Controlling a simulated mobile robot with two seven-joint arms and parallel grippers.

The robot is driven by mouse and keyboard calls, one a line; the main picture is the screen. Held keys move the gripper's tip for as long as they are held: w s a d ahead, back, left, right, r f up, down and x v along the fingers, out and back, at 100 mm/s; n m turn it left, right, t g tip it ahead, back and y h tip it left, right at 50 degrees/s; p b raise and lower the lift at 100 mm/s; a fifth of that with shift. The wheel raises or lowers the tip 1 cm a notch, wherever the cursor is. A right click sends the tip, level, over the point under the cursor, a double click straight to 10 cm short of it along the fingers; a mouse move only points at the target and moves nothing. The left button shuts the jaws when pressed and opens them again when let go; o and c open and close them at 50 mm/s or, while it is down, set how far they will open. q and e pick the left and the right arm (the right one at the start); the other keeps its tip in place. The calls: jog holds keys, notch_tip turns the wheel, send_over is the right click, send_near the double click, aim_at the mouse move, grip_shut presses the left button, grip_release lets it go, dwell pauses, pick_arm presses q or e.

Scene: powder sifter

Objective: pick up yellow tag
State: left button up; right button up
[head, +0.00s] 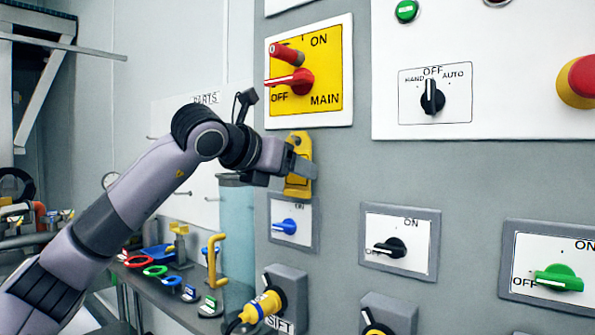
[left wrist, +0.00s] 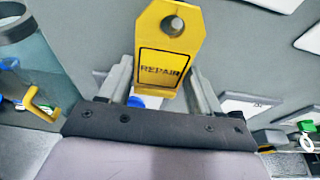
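The yellow tag (head: 298,186) is upright in front of the grey panel, just below the MAIN switch plate. In the left wrist view the tag (left wrist: 165,62) faces the camera, with a round hole at its top and the word REPAIR. My left gripper (head: 299,166) is at the tag. Its two fingers (left wrist: 160,88) are spread, one on each side of the tag's lower part. I cannot tell whether they touch its edges. What holds the tag up is hidden. My right gripper is not in view.
The yellow MAIN switch plate (head: 334,95) with red handles is right above the tag. A blue knob (head: 285,227) is just below. A clear cylinder (head: 237,240) stands left of the panel. A shelf with small coloured parts (head: 155,270) lies lower left.

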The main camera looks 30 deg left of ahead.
pick_arm(q)
jog(key=c, duration=0.5)
jog(key=shift+o, duration=0.2)
jog(key=shift+r, duration=0.2)
jog(key=s+a+b, duration=0.1)
jog(key=s+b, duration=0.4)
jog(key=s, duration=1.3)
jog(key=shift+a+r, duration=0.15)
jog(key=shift+a, duration=0.05)
